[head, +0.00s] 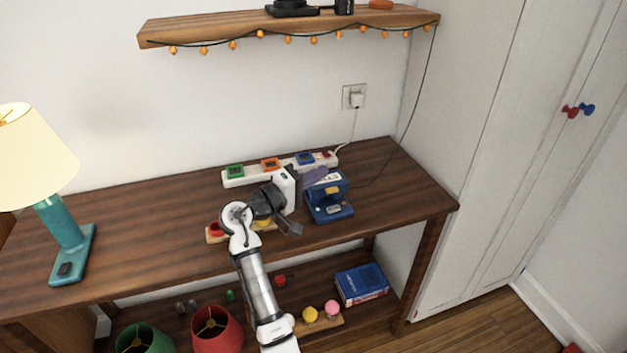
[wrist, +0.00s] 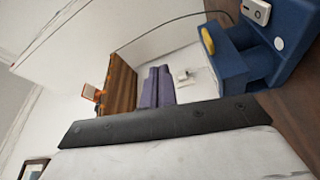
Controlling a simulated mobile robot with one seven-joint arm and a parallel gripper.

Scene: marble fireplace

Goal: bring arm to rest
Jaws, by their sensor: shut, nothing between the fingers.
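My gripper (head: 322,173) is above the wooden desk in the head view, its purple fingers pointing right from the white hand. It is over or close to the blue device (head: 327,196); the exact gap cannot be told. In the wrist view my gripper (wrist: 159,70) shows two purple fingers side by side, shut and empty. The blue device (wrist: 245,60) is to their right there. My arm is folded at the elbow over the desk's front part.
A power strip (head: 290,168) with coloured plugs lies behind the gripper. A board with a red piece (head: 216,230) is partly hidden by my arm. A teal lamp (head: 62,222) stands left. A shelf (head: 290,26) with string lights hangs above. The desk (head: 150,225) is clear between lamp and arm.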

